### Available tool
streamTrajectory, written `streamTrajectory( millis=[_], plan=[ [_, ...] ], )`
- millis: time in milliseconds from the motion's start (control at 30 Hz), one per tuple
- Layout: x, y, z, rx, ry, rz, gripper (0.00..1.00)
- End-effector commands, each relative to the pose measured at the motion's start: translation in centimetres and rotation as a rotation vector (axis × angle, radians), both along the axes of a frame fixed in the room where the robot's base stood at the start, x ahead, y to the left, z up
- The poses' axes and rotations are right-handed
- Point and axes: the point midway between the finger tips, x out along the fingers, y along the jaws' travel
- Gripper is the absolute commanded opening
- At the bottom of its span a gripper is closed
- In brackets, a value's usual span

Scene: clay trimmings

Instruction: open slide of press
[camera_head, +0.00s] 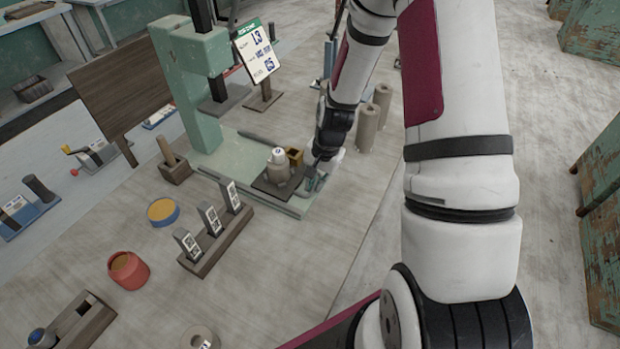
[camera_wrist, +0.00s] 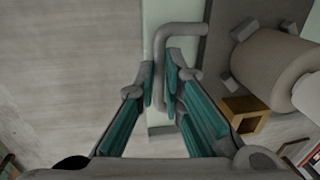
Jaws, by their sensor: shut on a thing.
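The press (camera_head: 195,90) is a pale green machine with a column and a base on the table. Its slide (camera_head: 268,190) is a dark plate on the base, drawn out in front of the column; it also shows in the wrist view (camera_wrist: 222,45). A grey bent-bar handle (camera_wrist: 161,62) is fixed to the slide's edge. My gripper (camera_head: 314,182) is at the slide's right side. In the wrist view, my gripper's teal-padded fingers (camera_wrist: 161,88) are shut around the handle bar. A pale rounded piece (camera_head: 278,168) stands on the slide, also in the wrist view (camera_wrist: 270,68).
Two grey cylinders (camera_head: 374,118) stand behind my gripper. The table right of the rack is clear.

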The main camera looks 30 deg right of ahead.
Motion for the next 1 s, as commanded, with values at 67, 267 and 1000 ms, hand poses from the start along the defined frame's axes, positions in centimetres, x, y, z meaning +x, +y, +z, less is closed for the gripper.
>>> streamTrajectory(
  millis=[67, 267, 1000],
  plan=[
    [-0.1, -0.1, 0.0, 0.000, 0.000, 0.000, 0.00],
    [-0.1, -0.1, 0.0, 0.000, 0.000, 0.000, 0.00],
    [-0.2, -0.3, 1.5, -0.002, -0.004, -0.001, 0.30]
  ],
)
